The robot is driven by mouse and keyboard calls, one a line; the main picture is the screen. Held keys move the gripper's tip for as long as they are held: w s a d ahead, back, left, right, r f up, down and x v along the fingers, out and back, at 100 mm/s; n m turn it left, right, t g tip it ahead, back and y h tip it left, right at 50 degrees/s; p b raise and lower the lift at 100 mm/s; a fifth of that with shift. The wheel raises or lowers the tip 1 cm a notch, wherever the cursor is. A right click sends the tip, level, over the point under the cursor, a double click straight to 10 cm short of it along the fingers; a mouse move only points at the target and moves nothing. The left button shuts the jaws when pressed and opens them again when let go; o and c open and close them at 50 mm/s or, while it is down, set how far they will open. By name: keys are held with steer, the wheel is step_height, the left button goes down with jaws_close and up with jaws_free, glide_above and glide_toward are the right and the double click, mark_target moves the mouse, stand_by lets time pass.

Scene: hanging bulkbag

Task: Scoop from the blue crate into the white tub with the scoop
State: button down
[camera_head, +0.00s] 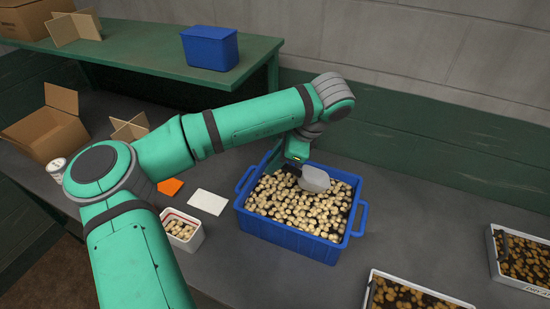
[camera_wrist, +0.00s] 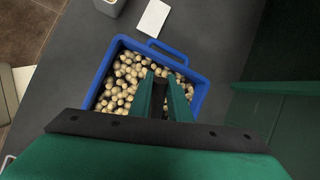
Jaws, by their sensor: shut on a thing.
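The blue crate (camera_head: 290,240) stands on the grey table, filled with many small pale round pieces; it also shows in the wrist view (camera_wrist: 97,82). The grey scoop (camera_head: 315,179) is over the back part of the crate, at or just above the pieces; I cannot tell if it touches them. My gripper (camera_head: 293,163) is shut on the scoop's dark handle, above the crate's back left part. In the wrist view the fingers of my gripper (camera_wrist: 160,100) close on a dark handle, and the scoop's bowl is hidden. The white tub (camera_head: 184,244) stands left of the crate, with some pale pieces inside.
A white card (camera_head: 207,201) and an orange card (camera_head: 170,186) lie between tub and back. Two trays of brown pieces (camera_head: 410,297) (camera_head: 522,258) are at the right. A green shelf (camera_head: 150,55) holds a blue bin (camera_head: 210,48). A cardboard box (camera_head: 48,127) is at the left.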

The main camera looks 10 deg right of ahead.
step_height(320, 180, down, 8)
steer(key=d, duration=0.2)
steer(key=shift+s+d, duration=0.25)
stand_by(1.3)
stand_by(1.1)
